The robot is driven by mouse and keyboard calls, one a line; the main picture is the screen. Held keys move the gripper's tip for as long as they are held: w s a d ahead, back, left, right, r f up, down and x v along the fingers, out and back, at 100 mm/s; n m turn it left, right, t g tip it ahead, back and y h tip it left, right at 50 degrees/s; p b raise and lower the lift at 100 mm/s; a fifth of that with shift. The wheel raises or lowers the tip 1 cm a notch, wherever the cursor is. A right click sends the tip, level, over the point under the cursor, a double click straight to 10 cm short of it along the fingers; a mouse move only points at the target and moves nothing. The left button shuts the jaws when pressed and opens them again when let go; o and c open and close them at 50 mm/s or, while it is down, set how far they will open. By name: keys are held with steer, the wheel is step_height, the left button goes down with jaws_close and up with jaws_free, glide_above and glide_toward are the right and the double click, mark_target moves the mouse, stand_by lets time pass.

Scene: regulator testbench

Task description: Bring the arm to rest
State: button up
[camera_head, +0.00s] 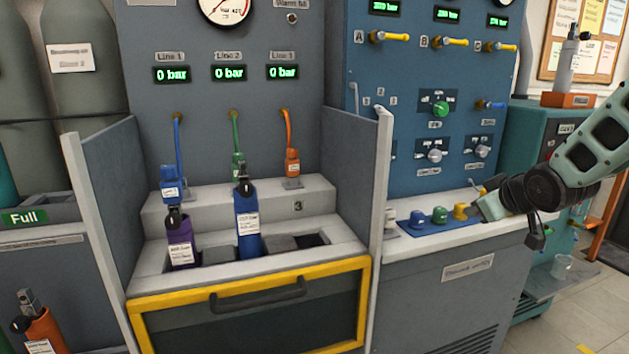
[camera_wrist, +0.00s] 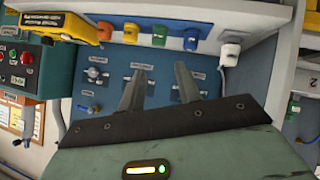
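My arm reaches in from the right in the head view. My gripper (camera_head: 486,200) is just above the right end of the counter, beside the yellow knob-like piece (camera_head: 460,211). In the wrist view my gripper (camera_wrist: 161,68) has its two dark fingers apart, with nothing held between them. Behind the fingers is the blue panel with its valve knobs. In the head view the fingertips are small and partly hidden by the gripper's body.
The counter (camera_head: 448,235) bears white, blue, green and yellow pieces; the wrist view also shows an orange one (camera_wrist: 160,34). A bench with a purple cylinder (camera_head: 180,240) and a blue cylinder (camera_head: 247,222) stands left. A teal machine (camera_head: 540,125) stands behind my arm.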

steer(key=s+a+f+m+g, duration=0.2)
steer(key=s+f+g, duration=0.1)
steer(key=s, duration=0.5)
steer(key=s+a+f+m+g, duration=0.1)
steer(key=s+a+f+g, duration=0.15)
steer(key=s, duration=0.65)
steer(key=s+a+f+m+g, duration=0.1)
steer(key=s+f+m+g, duration=0.15)
steer(key=s, duration=0.55)
steer(key=s+a+r+n+g, duration=0.1)
steer(key=s+a+n+g, duration=0.2)
steer(key=s+a+n, duration=0.8)
steer(key=s+a+r+m+p, duration=0.1)
steer(key=a+r+m+p, duration=0.2)
steer(key=r+p, duration=1.2)
steer(key=shift+s+a+r, duration=0.15)
steer(key=shift+s+a, duration=0.05)
steer(key=shift+a, duration=0.85)
